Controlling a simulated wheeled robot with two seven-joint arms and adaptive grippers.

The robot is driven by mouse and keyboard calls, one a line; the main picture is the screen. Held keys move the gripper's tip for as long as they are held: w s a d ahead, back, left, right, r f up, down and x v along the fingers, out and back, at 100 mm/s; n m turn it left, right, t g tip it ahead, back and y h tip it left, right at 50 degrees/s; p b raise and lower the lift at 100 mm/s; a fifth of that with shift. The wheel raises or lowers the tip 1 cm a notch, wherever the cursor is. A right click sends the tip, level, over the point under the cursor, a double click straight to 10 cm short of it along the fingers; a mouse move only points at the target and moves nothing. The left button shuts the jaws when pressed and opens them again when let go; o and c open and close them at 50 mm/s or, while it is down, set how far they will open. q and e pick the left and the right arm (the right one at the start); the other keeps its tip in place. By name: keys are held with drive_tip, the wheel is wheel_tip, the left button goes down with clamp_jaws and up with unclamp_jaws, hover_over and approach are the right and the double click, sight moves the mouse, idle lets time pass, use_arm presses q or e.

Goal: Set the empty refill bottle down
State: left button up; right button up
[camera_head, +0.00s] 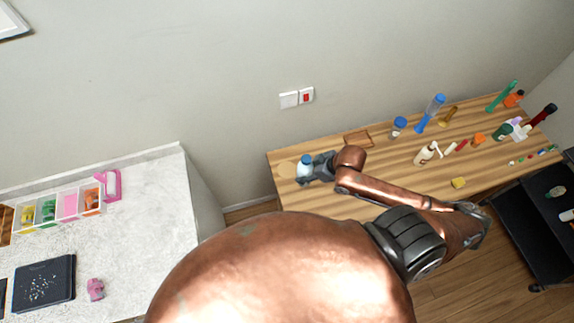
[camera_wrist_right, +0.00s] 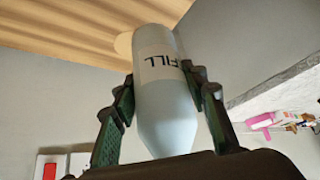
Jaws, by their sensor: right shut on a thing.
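The refill bottle (camera_head: 305,165) is pale blue-white with a blue top, at the left end of the wooden table (camera_head: 375,180). My right gripper (camera_head: 315,168) is shut around it. The right wrist view shows the bottle (camera_wrist_right: 165,100) between the two fingers (camera_wrist_right: 160,105), with a white label whose dark letters end in "FILL". That picture is upside down, with the tabletop at the top. A round tan disc (camera_head: 287,169) lies on the table just left of the bottle. I cannot tell whether the bottle's base touches the table. My left gripper is not in view.
A wooden tray (camera_head: 357,139) and a blue-capped jar (camera_head: 399,126) stand right of the gripper. Several bottles and small items crowd the table's right half. A white counter (camera_head: 130,215) is at left, across a gap. A black cart (camera_head: 520,225) is at right.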

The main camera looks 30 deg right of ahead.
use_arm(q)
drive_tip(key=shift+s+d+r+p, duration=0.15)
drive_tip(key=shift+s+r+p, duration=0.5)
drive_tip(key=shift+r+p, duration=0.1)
use_arm(e)
drive_tip(key=shift+w+f, duration=3.2)
drive_tip(key=shift+w, duration=0.2)
drive_tip(key=shift+w+f, duration=3.15)
drive_tip(key=shift+w, duration=0.2)
drive_tip(key=o, duration=1.1)
drive_tip(key=shift+f, duration=0.1)
drive_tip(key=shift+o, duration=0.2)
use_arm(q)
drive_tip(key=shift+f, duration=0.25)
use_arm(e)
drive_tip(key=v, duration=1.2)
